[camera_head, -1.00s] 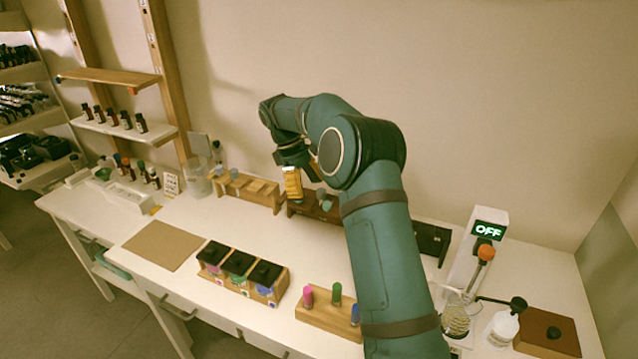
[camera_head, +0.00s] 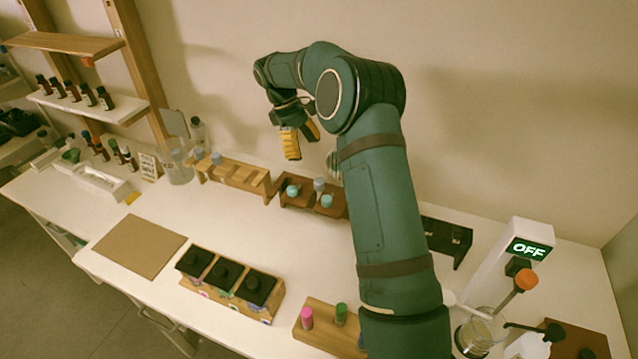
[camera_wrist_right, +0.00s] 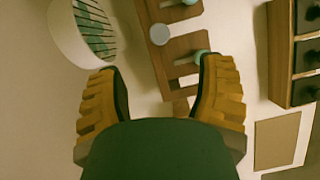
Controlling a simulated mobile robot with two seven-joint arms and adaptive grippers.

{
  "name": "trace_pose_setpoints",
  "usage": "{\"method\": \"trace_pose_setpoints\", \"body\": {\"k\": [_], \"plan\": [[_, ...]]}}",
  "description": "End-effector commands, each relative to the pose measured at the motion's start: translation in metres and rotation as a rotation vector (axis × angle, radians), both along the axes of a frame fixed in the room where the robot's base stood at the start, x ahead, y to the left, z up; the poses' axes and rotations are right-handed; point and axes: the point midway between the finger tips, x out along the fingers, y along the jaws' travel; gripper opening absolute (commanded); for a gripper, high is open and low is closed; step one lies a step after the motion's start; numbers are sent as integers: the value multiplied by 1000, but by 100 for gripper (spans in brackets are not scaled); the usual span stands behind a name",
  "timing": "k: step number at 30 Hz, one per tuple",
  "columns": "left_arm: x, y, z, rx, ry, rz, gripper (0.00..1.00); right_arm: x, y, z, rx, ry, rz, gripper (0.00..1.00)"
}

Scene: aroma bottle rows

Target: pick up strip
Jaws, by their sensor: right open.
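My right gripper (camera_head: 303,148) is open and empty, with its yellow fingers pointing down, near the wall and above the racks. In the right wrist view its fingers (camera_wrist_right: 160,75) are spread apart. I cannot tell whether those slats are strips, and no strip shows clearly elsewhere. A pale container (camera_head: 333,168), partly hidden by my right arm, stands behind the dark rack. My left gripper is not in view.
A dark wooden rack (camera_head: 296,202) with blue-capped bottles stands below the gripper, next to a lighter rack (camera_head: 225,178). The table's middle is clear.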

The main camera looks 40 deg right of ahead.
Motion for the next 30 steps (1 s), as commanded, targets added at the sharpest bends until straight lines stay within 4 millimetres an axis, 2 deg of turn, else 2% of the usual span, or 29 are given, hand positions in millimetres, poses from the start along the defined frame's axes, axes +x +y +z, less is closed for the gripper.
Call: {"method": "trace_pose_setpoints", "body": {"k": [3,7,16,24,30], "plan": [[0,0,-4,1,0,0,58,-10,-3,-23,1,4,0,68],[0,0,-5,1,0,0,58,-17,-6,-42,1,3,0,68],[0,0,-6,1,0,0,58,-25,-10,-63,0,2,0,68],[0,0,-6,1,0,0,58,-39,-14,-97,1,2,1,68],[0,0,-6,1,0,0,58,-41,-15,-104,-1,0,1,68]]}}
